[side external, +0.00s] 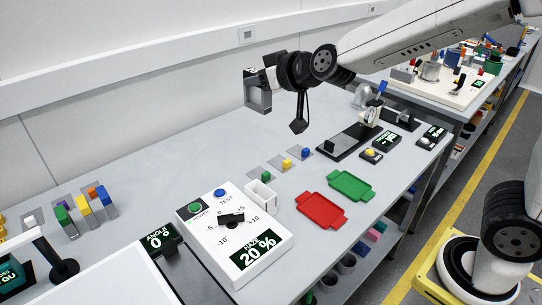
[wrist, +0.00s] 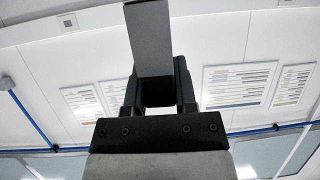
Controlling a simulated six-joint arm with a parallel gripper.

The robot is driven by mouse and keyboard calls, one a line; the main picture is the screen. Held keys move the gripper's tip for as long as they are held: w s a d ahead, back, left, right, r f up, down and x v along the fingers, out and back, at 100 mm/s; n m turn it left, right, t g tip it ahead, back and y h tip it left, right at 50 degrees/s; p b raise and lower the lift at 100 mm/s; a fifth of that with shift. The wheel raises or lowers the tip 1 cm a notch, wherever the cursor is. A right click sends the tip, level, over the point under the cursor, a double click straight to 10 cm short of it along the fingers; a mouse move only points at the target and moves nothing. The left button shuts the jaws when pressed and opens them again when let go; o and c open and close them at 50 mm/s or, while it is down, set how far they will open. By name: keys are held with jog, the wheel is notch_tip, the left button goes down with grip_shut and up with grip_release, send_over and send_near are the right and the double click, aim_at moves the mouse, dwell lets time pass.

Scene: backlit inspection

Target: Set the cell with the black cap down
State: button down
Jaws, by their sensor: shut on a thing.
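My gripper (side external: 264,76) is raised well above the bench and points toward the wall. It is shut on a grey, flat-sided cell (side external: 258,101), which hangs clear of the bench. In the wrist view the cell (wrist: 150,38) shows as a plain grey slab between the dark fingers (wrist: 158,92). Dark parts show around its upper end in the side view, but I cannot tell the black cap from the finger there.
A white haze tester (side external: 218,255) stands at the front, with a white open box (side external: 261,195) beside it. Red (side external: 321,210) and green (side external: 351,185) trays lie to the right. Small colour-capped cells (side external: 287,163) stand behind. The bench's left middle (side external: 150,165) is bare.

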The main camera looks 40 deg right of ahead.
jog(key=shift+d, duration=0.1)
jog(key=d+f+m+h, duration=0.1)
jog(key=d+f, duration=0.4)
jog(key=d, duration=0.4)
jog(key=d+f+m+h, duration=0.1)
jog(key=d+f, duration=0.5)
jog(key=d, duration=0.3)
jog(key=s+d+f+n+y, duration=0.1)
jog(key=s+d+f, duration=0.6)
jog(key=s+f, duration=0.4)
jog(key=shift+s+d+f, duration=0.15)
jog(key=shift+s, duration=0.15)
jog(key=shift+f, duration=0.1)
jog(key=shift+f, duration=1.9)
